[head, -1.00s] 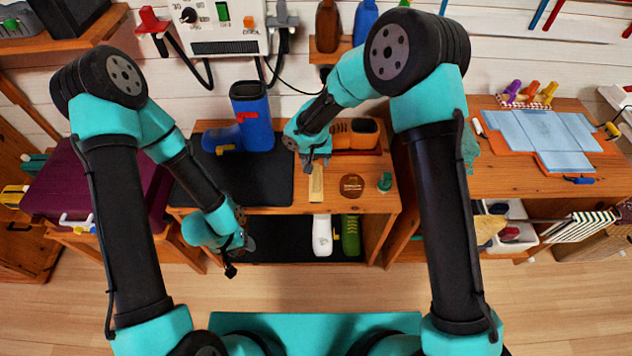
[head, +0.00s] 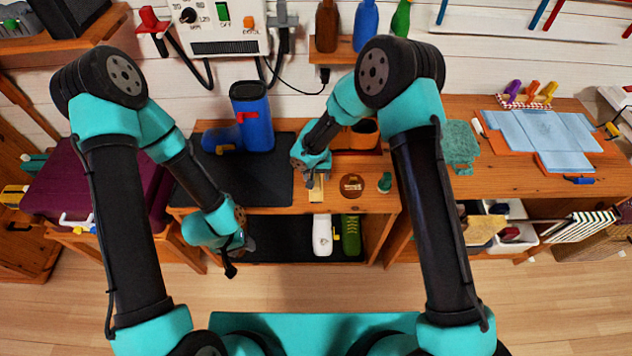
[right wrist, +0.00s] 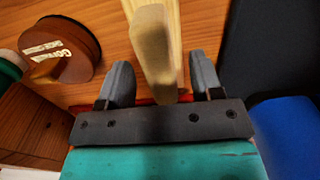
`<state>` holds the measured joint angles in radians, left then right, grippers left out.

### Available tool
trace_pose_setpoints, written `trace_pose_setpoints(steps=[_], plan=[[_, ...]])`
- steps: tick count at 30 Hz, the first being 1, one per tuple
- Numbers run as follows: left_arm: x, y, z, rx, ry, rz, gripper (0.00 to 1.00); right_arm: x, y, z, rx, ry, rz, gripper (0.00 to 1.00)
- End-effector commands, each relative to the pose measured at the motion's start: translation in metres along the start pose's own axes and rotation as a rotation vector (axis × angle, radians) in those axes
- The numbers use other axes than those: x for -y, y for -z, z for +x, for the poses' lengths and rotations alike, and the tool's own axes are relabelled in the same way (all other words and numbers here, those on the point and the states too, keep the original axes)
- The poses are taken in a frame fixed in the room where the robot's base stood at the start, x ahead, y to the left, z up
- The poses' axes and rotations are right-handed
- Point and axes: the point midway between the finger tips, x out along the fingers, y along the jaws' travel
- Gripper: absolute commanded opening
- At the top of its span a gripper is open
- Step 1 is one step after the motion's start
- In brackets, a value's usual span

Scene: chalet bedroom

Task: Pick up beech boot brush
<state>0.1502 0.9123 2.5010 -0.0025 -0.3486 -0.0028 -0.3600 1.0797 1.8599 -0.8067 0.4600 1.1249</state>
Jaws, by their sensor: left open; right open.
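The beech boot brush (head: 317,196) is a pale wooden bar lying on the wooden bench beside the black mat. In the head view my right gripper covers its far end. In the right wrist view the brush (right wrist: 154,42) runs between the two open fingers of my right gripper (right wrist: 162,80), with a gap on each side. The same right gripper (head: 311,181) points down over the brush in the head view. My left gripper (head: 236,256) hangs in front of the bench at the left, open and away from the brush.
A round brown polish tin (head: 352,186) and a small green-topped item (head: 384,182) stand right of the brush. A blue boot (head: 254,118) stands on the black mat (head: 270,178). A white shoe (head: 322,235) and a green shoe (head: 350,237) sit on the shelf below.

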Motion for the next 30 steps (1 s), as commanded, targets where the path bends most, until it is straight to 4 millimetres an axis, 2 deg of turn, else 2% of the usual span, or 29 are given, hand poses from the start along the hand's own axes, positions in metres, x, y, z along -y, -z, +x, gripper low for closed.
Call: trace_pose_setpoints(steps=[3,6,20,30], plan=[[0.0,0.0,0.0,0.0,0.0,0.0,0.53,0.0,0.0,0.015,0.001,-0.001,-0.001,0.6],[0.0,0.0,0.0,0.0,0.0,0.0,0.53,0.0,0.0,0.02,0.0,0.0,0.001,0.6],[0.0,0.0,0.0,0.0,0.0,0.0,0.53,0.0,0.0,0.02,-0.001,0.0,0.0,0.6],[0.0,0.0,0.0,0.0,0.0,0.0,0.53,0.0,0.0,0.02,0.0,0.0,0.0,0.28]])
